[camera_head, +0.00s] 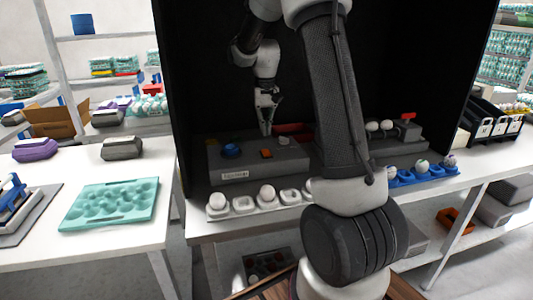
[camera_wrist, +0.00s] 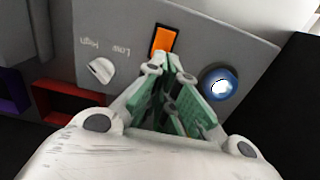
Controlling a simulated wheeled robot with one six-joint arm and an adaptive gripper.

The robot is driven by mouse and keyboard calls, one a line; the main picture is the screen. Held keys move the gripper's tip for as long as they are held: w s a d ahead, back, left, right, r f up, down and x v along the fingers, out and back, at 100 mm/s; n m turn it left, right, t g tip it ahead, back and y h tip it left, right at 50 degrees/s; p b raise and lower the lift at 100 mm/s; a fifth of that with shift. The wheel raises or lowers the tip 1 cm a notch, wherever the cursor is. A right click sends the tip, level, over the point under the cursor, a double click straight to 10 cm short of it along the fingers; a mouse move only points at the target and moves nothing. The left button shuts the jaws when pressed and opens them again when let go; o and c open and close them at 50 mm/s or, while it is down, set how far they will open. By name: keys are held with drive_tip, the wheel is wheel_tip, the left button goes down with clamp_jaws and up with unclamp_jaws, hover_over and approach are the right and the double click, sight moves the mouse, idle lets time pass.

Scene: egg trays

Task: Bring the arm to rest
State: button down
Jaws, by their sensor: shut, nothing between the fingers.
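My gripper (camera_head: 266,130) is shut and empty, pointing down above a grey control box (camera_head: 243,171) inside the black booth. In the wrist view my closed fingertips (camera_wrist: 172,66) show just beside an orange rectangular button (camera_wrist: 163,40); whether they touch it I cannot tell. A blue round knob (camera_wrist: 220,84) is to their right and a pale switch (camera_wrist: 101,70) marked Low and High to their left. In the head view the orange button (camera_head: 266,154) and blue knob (camera_head: 230,150) show below my gripper. My arm stands bent in the middle of the view.
A white egg holder (camera_head: 243,205) with eggs stands at the booth's front edge, a blue holder (camera_head: 403,180) to the right. Another grey box (camera_head: 407,134) is at the right. A teal egg tray (camera_head: 110,203) lies on the left table. Black booth walls stand close around my arm.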

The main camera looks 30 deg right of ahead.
sight(268, 154)
idle(0.5)
drive_tip(key=s+f, duration=0.2)
drive_tip(key=shift+s+a+g, duration=0.2)
drive_tip(key=shift+s+g, duration=0.2)
drive_tip(key=s, duration=0.3)
drive_tip(key=shift+s+a+r+n, duration=0.3)
drive_tip(key=shift+r+n, duration=0.1)
drive_tip(key=s+a+r+t, duration=0.1)
drive_tip(key=s+a+r, duration=0.1)
drive_tip(key=s, duration=0.6)
drive_tip(key=s+a+r+n+t, duration=0.1)
drive_tip(key=s+a+r+t, duration=0.1)
drive_tip(key=s+r, duration=0.3)
drive_tip(key=s+a+r+n+t, duration=0.1)
drive_tip(key=s+r, duration=0.3)
drive_tip(key=s, duration=0.7)
drive_tip(key=shift+s+a+r+t, duration=0.2)
drive_tip(key=shift+s+a+t, duration=0.05)
drive_tip(key=shift+a+t, duration=0.35)
